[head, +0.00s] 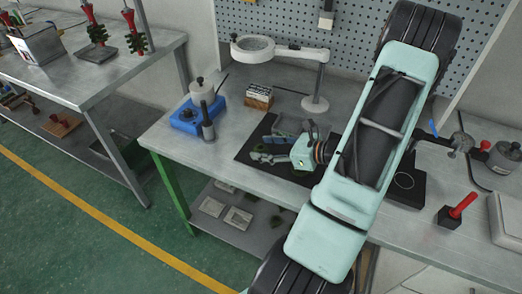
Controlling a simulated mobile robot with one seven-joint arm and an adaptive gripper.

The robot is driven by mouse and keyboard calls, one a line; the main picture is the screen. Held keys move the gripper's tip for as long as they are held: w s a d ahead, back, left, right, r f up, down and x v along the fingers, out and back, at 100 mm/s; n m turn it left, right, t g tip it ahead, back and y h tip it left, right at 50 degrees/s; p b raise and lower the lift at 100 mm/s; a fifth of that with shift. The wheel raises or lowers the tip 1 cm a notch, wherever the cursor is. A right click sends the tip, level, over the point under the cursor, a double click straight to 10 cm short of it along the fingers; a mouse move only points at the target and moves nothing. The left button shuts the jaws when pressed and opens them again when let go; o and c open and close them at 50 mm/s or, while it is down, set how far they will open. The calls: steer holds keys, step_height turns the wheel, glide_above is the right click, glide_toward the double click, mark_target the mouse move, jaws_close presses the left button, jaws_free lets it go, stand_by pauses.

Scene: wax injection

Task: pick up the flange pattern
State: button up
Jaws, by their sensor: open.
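My gripper (272,147) is open, with its two fingers apart and pointing left over the black mat (247,152) on the workbench. I cannot make out the flange pattern. My gripper and arm cover much of the mat, and the details between the fingers are too small to tell. Nothing is clearly held.
Left of the mat, a blue device (187,124) and a dark cylinder (208,128) stand on the workbench (163,139). Behind are a small box (260,97) and a ring magnifier lamp (314,103). A red-handled tool (456,211) stands at right. Pegboard (280,22) rises behind.

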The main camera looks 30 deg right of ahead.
steer(key=shift+c, duration=0.6)
steer(key=c, duration=1)
steer(key=shift+o, duration=0.2)
steer(key=shift+r, duration=0.1)
